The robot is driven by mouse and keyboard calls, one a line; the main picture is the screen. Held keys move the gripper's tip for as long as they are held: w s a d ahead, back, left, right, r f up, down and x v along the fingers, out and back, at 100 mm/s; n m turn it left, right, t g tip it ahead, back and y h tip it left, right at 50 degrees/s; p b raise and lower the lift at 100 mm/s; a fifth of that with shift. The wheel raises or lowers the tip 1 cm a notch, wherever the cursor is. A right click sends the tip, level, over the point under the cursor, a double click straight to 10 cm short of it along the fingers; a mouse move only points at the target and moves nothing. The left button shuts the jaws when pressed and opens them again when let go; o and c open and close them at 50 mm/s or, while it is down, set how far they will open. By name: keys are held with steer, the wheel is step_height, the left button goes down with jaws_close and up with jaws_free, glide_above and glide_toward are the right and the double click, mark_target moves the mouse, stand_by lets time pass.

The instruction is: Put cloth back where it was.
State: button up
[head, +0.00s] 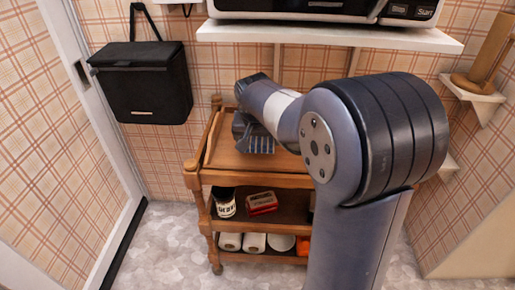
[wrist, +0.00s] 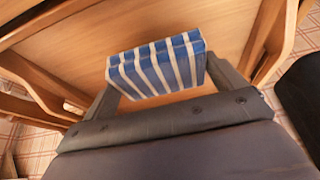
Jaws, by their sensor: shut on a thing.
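The cloth (wrist: 158,68) is blue with white stripes and looks like a folded block. In the wrist view it sits between the two fingers of my gripper (wrist: 172,88), which is shut on it. In the head view the cloth (head: 260,145) shows as a small striped patch under my gripper (head: 250,135), over the top of the wooden cart (head: 222,178). I cannot tell whether the cloth touches the cart top. My arm hides the right part of the cart.
The cart's middle shelf holds a dark jar (head: 225,203) and a red box (head: 262,203). White rolls (head: 254,242) lie on the bottom shelf. A black bag (head: 143,82) hangs on the wall at left. A white shelf (head: 300,35) with an appliance is above.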

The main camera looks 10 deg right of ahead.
mark_target(257, 143)
steer(key=shift+s+f+b, duration=0.1)
steer(key=shift+f+b, duration=0.4)
steer(key=shift+f, duration=1)
steer(key=shift+f, duration=0.1)
steer(key=shift+f, duration=0.15)
steer(key=o, duration=0.7)
steer(key=shift+r, duration=0.35)
steer(key=p+v, duration=0.4)
steer(key=v, duration=0.7)
steer(key=shift+s+r, duration=0.1)
steer(key=shift+r, duration=0.3)
